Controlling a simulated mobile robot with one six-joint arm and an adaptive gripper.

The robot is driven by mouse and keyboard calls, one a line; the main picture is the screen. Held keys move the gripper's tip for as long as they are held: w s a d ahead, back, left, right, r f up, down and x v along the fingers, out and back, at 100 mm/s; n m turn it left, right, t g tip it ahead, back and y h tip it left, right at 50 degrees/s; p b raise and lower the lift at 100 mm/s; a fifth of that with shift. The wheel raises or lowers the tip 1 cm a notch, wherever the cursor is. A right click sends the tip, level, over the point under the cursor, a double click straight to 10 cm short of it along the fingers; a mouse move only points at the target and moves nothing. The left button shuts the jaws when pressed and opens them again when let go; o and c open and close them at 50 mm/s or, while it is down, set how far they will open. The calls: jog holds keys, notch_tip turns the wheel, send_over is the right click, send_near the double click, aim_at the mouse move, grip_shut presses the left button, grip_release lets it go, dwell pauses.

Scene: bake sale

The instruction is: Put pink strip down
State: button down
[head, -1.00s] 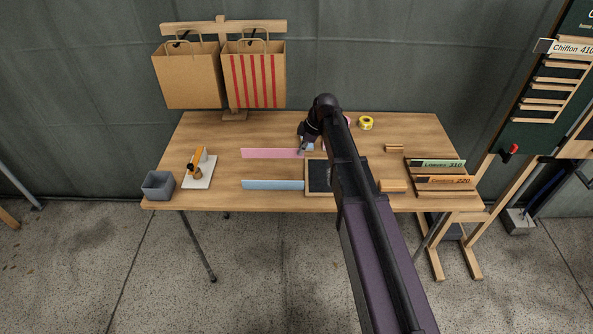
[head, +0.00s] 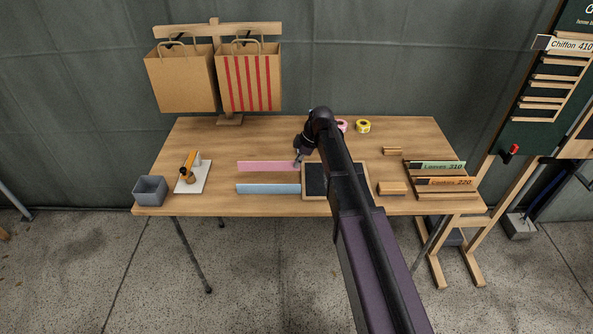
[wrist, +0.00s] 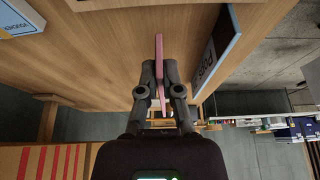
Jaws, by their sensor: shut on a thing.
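The pink strip (head: 262,166) is a long thin piece over the left-middle of the table, roughly parallel to a blue strip (head: 268,188) nearer the front edge. My gripper (head: 298,162) is at the right end of the pink strip. In the wrist view my gripper (wrist: 160,75) is shut on the pink strip (wrist: 159,50), which stands edge-on between the fingers. Whether the strip touches the table is not clear.
A framed dark board (head: 315,180) lies just right of the strips. A grey bin (head: 150,191) and a white board (head: 194,177) are at left. Sign racks (head: 440,183) stand at right, tape rolls (head: 363,126) behind. Bare table lies behind the pink strip.

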jog(key=shift+f+b, duration=1.75)
jog(key=shift+f, duration=0.2)
jog(key=c, duration=0.8)
grip_release()
jog(key=p+v, duration=0.2)
jog(key=v, duration=0.1)
jog(key=shift+p, duration=0.4)
jog(key=p+v, duration=0.8)
jog(key=v, duration=0.1)
jog(key=shift+d, duration=0.1)
